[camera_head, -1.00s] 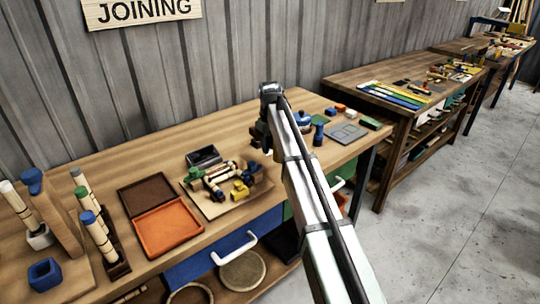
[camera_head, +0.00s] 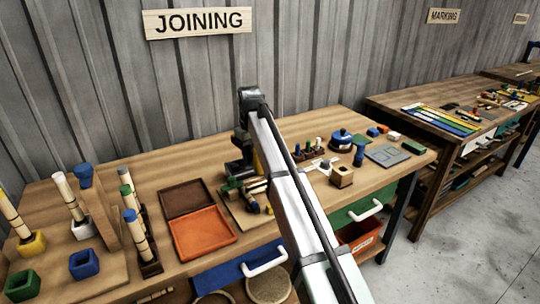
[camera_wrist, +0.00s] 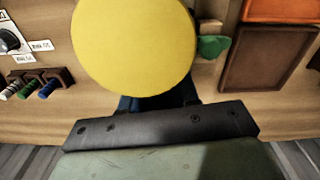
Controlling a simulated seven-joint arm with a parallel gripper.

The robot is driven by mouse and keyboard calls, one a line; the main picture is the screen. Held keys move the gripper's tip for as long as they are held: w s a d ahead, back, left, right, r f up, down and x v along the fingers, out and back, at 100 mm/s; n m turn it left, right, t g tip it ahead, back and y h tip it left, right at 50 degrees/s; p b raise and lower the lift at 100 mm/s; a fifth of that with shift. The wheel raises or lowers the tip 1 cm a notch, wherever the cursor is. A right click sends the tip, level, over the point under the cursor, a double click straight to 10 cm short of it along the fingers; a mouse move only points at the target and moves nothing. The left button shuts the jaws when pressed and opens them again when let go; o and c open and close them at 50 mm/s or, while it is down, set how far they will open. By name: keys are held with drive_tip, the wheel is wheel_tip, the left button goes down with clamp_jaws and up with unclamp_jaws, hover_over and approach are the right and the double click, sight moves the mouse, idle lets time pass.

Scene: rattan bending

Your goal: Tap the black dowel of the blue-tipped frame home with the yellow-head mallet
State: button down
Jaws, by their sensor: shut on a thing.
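The yellow-head mallet is in my gripper; its round yellow head (camera_wrist: 133,45) fills the top middle of the wrist view, close to the camera. In the head view, a sliver of yellow (camera_head: 258,163) shows beside my gripper (camera_head: 241,166), which is low over the work board (camera_head: 233,205). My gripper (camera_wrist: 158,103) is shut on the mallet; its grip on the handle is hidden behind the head. Green-ended and light rod pieces (camera_head: 235,190) lie on the board, partly covered by my arm. I cannot make out the blue-tipped frame or its black dowel here.
An open tray (camera_head: 203,232), orange and brown, lies left of the board. A dark rack (camera_head: 150,265) holds blue- and green-tipped rods further left. Blue (camera_head: 84,264) and yellow blocks stand nearby. A small rod rack (camera_head: 308,154) and wooden block (camera_head: 341,177) stand right.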

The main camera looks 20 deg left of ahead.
drive_tip(key=shift+s+a+r+m, duration=0.1)
drive_tip(key=shift+a+r+m, duration=0.05)
drive_tip(key=shift+m, duration=0.35)
drive_tip(key=m, duration=0.3)
drive_tip(key=shift+r, duration=0.1)
drive_tip(key=m, duration=0.6)
drive_tip(key=shift+s+m, duration=0.15)
drive_tip(key=shift+m, duration=0.15)
drive_tip(key=shift+f, duration=2)
drive_tip(key=shift+f, duration=0.1)
drive_tip(key=shift+f, duration=1.7)
drive_tip(key=shift+r, duration=0.15)
drive_tip(key=shift+r, duration=1.65)
